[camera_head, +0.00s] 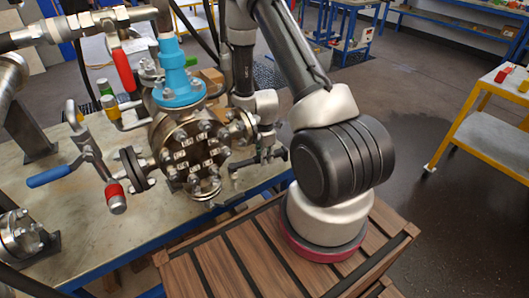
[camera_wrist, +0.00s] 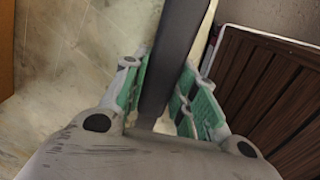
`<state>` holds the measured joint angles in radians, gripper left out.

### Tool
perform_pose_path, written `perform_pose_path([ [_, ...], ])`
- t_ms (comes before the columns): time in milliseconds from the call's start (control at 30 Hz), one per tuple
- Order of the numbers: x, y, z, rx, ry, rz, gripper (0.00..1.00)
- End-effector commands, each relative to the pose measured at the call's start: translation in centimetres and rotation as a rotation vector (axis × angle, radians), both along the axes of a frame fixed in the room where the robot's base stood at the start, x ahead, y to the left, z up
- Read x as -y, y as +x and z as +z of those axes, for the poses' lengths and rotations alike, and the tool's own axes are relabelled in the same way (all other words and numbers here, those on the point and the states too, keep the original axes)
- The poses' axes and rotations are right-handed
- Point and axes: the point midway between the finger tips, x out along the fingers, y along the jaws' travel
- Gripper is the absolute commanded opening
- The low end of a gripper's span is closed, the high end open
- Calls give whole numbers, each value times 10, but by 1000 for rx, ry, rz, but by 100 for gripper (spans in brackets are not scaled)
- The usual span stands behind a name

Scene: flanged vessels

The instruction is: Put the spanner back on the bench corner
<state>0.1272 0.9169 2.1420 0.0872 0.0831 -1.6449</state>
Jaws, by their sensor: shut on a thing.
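The spanner (camera_wrist: 172,55) shows in the wrist view as a long dark grey bar between the green-padded fingers of my gripper (camera_wrist: 162,75). My gripper is shut on it. The bar runs from the top edge down towards the palm, and its ends are hidden or out of frame. The pale, stained bench top (camera_wrist: 70,60) lies below and to the left in the wrist view. In the head view the bench (camera_head: 150,228) stretches across the left. There my gripper is low beside the vessel, partly hidden and small, so the spanner is not clear.
The flanged vessel (camera_head: 195,145) with its blue collar (camera_head: 177,80) stands on the bench just left of my gripper. A blue-handled valve (camera_head: 48,176) and a red-handled one (camera_head: 122,70) stick out from the pipework. A yellow-framed cart (camera_head: 490,140) stands at the right, with open floor before it.

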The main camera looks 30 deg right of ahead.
Motion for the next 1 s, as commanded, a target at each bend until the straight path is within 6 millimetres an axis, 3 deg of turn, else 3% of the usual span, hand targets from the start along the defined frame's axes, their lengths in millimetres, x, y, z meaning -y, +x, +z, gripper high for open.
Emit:
perform_pose_path([
  [933, 0, 0, -12, 0, 0, -1, 0],
  [967, 0, 0, -12, 0, 0, -1, 30],
  [1000, 0, 0, -12, 0, 0, -1, 37],
])
